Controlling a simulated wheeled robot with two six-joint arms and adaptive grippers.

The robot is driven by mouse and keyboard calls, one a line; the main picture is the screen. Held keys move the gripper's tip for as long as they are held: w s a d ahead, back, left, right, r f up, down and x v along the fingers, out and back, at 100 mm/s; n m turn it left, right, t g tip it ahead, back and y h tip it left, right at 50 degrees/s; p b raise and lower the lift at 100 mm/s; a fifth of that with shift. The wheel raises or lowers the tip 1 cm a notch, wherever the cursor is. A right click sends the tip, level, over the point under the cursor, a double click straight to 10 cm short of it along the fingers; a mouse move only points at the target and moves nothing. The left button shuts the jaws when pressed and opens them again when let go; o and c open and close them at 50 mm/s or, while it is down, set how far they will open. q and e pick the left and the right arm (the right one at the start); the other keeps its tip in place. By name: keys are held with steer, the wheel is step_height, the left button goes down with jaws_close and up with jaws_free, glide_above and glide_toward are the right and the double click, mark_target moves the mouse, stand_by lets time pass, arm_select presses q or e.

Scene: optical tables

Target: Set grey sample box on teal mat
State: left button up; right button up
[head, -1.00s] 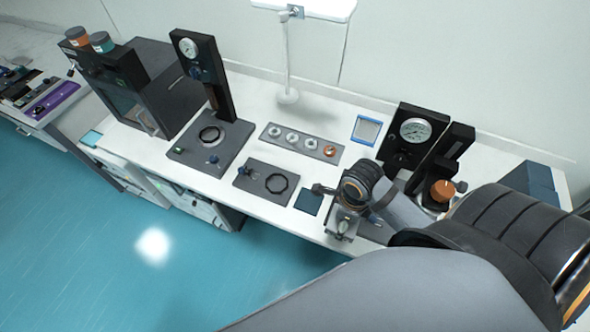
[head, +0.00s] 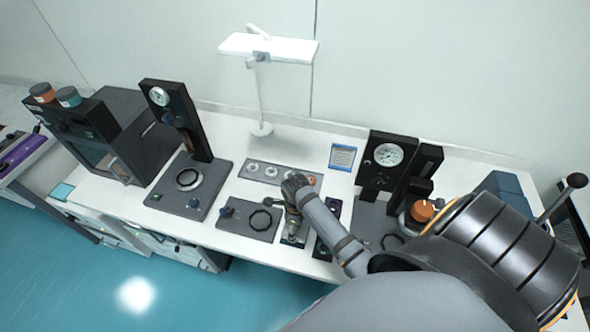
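My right arm comes in from the right, and its gripper (head: 291,231) points down over a small dark teal mat (head: 299,241) near the front edge of the bench. The gripper and wrist hide most of this mat. A small greyish shape shows at the fingertips, but I cannot tell whether it is the grey sample box or part of the gripper. The fingers are too small to read as open or shut. A second, lighter teal square (head: 62,191) lies at the far left end of the bench. My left gripper is not in view.
A plate with a black ring (head: 249,219) lies just left of the gripper. A dark block with round parts (head: 325,248) is close on its right. Behind are a grey strip with round fittings (head: 262,171), a blue-edged tray (head: 342,157) and a gauge stand (head: 388,155).

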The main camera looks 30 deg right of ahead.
steer(key=shift+w+f, duration=0.2)
step_height(320, 180, down, 3)
steer(key=shift+w+a+r+p, duration=0.1)
steer(key=shift+r+p, duration=0.05)
steer(key=shift+p, duration=0.2)
steer(key=shift+f, duration=0.25)
steer(key=o, duration=1.4)
steer(key=shift+f, duration=0.15)
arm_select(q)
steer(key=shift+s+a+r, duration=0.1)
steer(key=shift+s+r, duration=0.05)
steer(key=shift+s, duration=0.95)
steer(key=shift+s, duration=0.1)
